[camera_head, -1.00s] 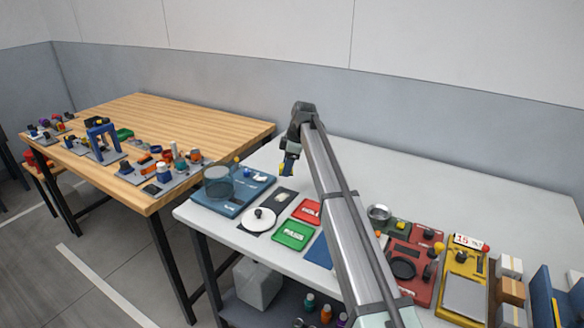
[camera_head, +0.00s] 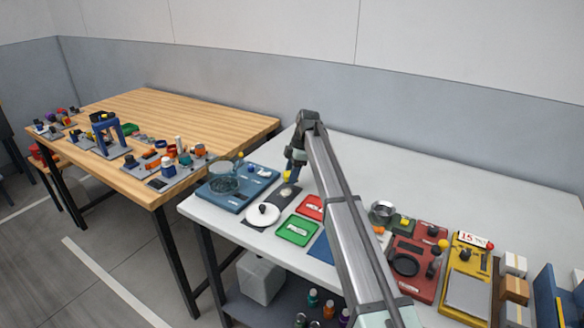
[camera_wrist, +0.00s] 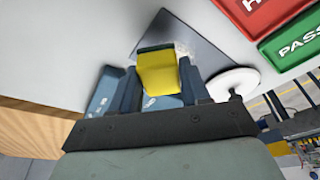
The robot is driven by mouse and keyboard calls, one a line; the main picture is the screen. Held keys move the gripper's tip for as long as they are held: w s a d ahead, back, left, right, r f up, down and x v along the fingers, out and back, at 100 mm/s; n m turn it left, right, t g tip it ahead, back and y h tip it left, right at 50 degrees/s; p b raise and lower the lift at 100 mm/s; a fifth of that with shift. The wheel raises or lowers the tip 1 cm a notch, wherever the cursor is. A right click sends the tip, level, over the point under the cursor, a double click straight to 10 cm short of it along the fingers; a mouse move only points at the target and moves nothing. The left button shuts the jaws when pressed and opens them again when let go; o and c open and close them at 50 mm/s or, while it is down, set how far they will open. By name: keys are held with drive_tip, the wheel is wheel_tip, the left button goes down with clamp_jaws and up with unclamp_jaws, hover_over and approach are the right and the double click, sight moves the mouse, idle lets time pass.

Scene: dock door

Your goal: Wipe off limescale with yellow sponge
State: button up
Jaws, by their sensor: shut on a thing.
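My gripper (camera_wrist: 160,82) is shut on the yellow sponge (camera_wrist: 157,70), which sits between its two fingers. The sponge has a darker far edge. In the head view the sponge (camera_head: 288,176) shows as a small yellow spot below my gripper (camera_head: 291,170), low over a dark plate (camera_head: 280,198). In the wrist view the dark plate (camera_wrist: 205,45) lies beyond the sponge. A pale whitish patch, likely the limescale (camera_wrist: 184,48), shows beside the sponge's far right edge; the sponge hides part of it. I cannot tell whether the sponge touches the plate.
A blue base (camera_head: 231,202) with a clear jar stands to the left. Green (camera_head: 297,231) and red (camera_head: 312,204) trays lie to the right. The table's back (camera_head: 450,185) is clear.

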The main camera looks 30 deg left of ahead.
sight(279, 199)
drive_tip(key=shift+f, duration=0.85)
drive_tip(key=shift+x, duration=1.05)
drive_tip(key=shift+s+d+r, duration=0.1)
drive_tip(key=shift+s+d, duration=0.15)
drive_tip(key=shift+s, duration=0.55)
drive_tip(key=shift+c, duration=0.5)
drive_tip(key=shift+s, duration=2.6)
drive_tip(key=shift+w, duration=3.6)
drive_tip(key=shift+w+r, duration=0.1)
drive_tip(key=shift+r, duration=3.9)
